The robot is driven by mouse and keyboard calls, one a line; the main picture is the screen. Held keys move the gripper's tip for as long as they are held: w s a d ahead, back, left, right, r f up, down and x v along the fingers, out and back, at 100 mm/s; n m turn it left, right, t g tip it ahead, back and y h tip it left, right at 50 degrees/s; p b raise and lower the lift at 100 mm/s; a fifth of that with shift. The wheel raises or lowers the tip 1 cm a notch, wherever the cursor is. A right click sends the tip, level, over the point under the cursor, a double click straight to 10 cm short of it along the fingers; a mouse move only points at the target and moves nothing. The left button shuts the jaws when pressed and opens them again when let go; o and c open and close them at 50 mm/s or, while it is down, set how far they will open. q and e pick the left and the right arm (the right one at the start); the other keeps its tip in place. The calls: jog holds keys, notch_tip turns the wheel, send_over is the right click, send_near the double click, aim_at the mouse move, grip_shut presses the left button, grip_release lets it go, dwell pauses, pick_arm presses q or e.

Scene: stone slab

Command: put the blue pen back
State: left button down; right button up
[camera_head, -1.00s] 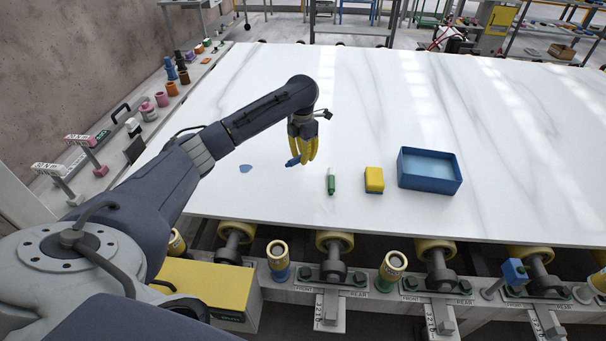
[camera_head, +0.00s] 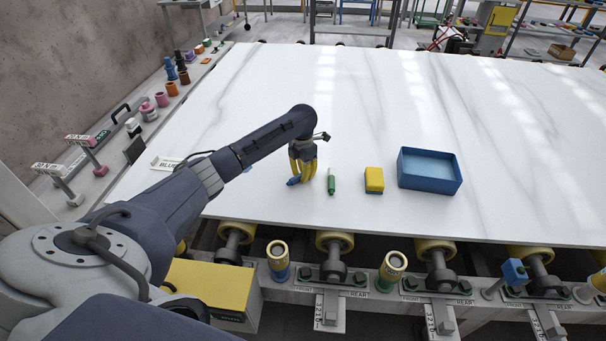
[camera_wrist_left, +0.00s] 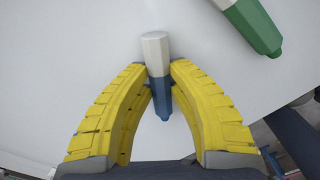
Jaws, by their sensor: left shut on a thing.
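The blue pen (camera_wrist_left: 160,95) is held between the yellow fingers of my left gripper (camera_wrist_left: 159,76). In the left wrist view its white end points up and away and its blue end points back toward the palm. In the head view my left gripper (camera_head: 301,172) is low over the white slab, with a bit of blue (camera_head: 293,181) showing at its fingertips. I cannot tell whether the pen touches the slab. My right gripper is out of view.
A label reading BLUE (camera_head: 166,162) lies at left by my arm. Rollers line the front edge. The slab's back is clear.

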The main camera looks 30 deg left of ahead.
pick_arm(q)
jog(key=c, duration=1.3)
grip_release()
notch_tip(320, 180, up, 12)
